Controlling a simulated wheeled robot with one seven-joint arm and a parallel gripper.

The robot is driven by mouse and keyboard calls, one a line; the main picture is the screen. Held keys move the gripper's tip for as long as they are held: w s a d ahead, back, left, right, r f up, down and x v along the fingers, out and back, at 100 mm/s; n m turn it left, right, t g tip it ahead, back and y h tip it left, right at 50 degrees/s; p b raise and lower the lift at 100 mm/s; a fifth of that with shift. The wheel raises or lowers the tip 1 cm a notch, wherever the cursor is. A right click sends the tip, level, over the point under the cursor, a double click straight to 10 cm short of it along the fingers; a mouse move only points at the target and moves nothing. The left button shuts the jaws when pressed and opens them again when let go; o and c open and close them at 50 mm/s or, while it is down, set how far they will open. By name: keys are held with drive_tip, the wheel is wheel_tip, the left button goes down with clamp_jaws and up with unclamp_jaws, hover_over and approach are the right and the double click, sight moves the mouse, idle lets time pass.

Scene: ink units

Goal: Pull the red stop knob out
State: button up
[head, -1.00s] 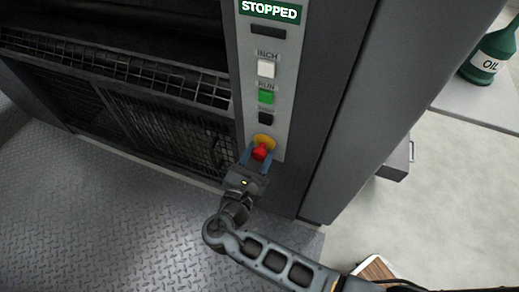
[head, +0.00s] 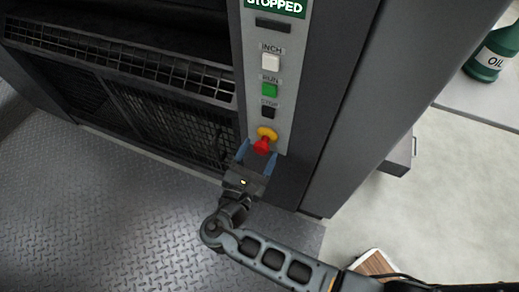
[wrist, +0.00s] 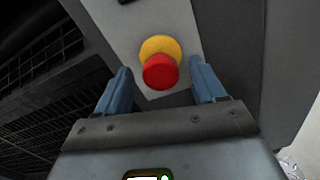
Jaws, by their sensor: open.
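The red stop knob (head: 262,146) sits on a yellow collar (head: 267,133) near the bottom of the grey control panel (head: 285,120). In the wrist view the red knob (wrist: 160,71) shows in front of its yellow collar (wrist: 160,47), between and just beyond the blue fingertips. My gripper (head: 256,157) is open, with one finger on either side of the line to the knob. A gap shows between each finger and the knob in the wrist view (wrist: 160,80). Nothing is between the jaws.
Above the knob are a black button (head: 268,112), a green RUN button (head: 269,90), a white INCH button (head: 271,62) and a STOPPED display (head: 275,5). A mesh guard (head: 180,125) is to the left. An oil bottle (head: 491,55) stands at the right.

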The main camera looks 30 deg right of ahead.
drive_tip(key=v, duration=0.6)
drive_tip(key=shift+s+a, duration=0.2)
